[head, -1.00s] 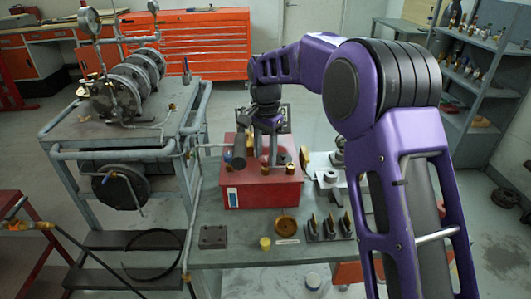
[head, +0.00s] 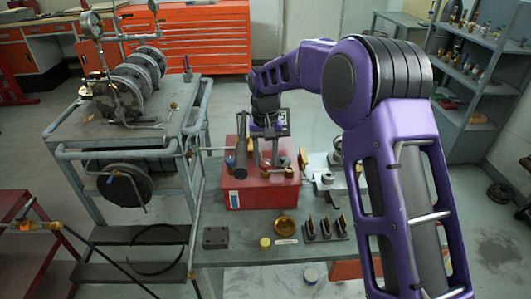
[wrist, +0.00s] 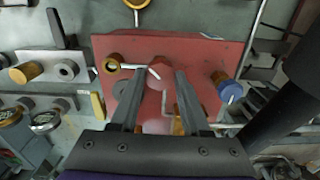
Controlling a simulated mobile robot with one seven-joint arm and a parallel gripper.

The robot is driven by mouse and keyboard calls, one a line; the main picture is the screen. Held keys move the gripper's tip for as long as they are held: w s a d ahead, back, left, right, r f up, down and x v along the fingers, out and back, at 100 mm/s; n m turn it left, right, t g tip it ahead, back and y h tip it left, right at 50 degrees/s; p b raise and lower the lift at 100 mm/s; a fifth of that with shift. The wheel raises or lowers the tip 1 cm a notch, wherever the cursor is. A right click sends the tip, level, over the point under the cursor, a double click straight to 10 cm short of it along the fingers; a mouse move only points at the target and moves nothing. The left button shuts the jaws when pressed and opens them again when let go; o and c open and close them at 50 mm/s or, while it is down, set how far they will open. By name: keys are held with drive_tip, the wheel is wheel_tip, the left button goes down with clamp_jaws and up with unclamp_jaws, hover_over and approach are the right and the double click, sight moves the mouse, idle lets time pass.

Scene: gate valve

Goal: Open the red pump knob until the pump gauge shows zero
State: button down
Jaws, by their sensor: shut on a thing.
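The red pump box (head: 262,195) stands on the bench, and its red top (wrist: 200,50) fills the middle of the wrist view. My gripper (head: 268,165) points down over the box. In the wrist view its fingers (wrist: 159,75) stand on either side of a small red knob (wrist: 160,69) with a pale mark and are shut on it. A blue knob (wrist: 230,92) is at the box's right side in the wrist view. Round gauges stand on the left rig in the head view (head: 91,22). I cannot read a needle on any gauge.
A dark upright cylinder (head: 240,158) stands close left of my gripper. Brass fittings (head: 285,227) and a dark block (head: 215,237) lie in front of the box. A pale valve part (head: 325,180) is to its right. The pipe rig (head: 125,120) stands left.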

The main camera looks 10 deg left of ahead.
sight(266, 162)
drive_tip(key=n+p, duration=0.2)
drive_tip(key=n, duration=0.3)
drive_tip(key=shift+r+n, duration=0.1)
drive_tip(key=shift+n, duration=0.2)
drive_tip(key=n, duration=0.5)
drive_tip(key=shift+n, duration=0.3)
drive_tip(key=shift+c, duration=1.9)
unclamp_jaws()
wheel_tip(266, 162, up, 17)
drive_tip(key=shift+r, duration=0.2)
